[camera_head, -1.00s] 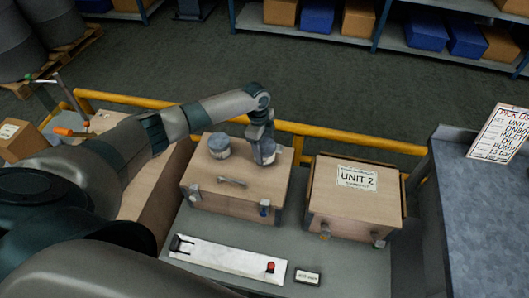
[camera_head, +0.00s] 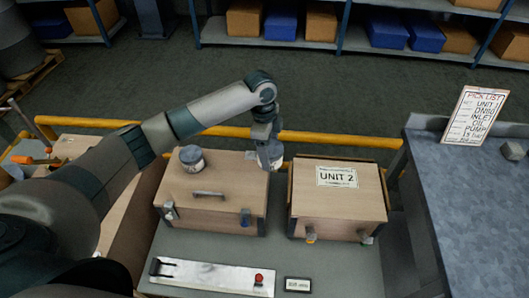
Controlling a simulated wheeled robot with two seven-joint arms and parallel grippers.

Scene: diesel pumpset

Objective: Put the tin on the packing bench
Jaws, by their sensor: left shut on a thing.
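My left gripper (camera_head: 266,134) is shut on a grey tin (camera_head: 270,155). The gripper holds it from above, over the right edge of the left wooden crate; its exact height above the lid is hard to tell. A similar tin (camera_head: 192,158) stands at the back left of that crate's lid. The grey-blue bench (camera_head: 470,220) at the right, with a pick list on it, appears to be the packing bench. The held tin is well to the left of it. My right gripper is not in view.
The left crate (camera_head: 205,207) has a handle and latches. The crate marked UNIT 2 (camera_head: 340,205) stands between the held tin and the bench. The pick list (camera_head: 474,115) and a small grey object (camera_head: 512,150) sit on the bench. A yellow rail (camera_head: 330,138) runs behind the crates.

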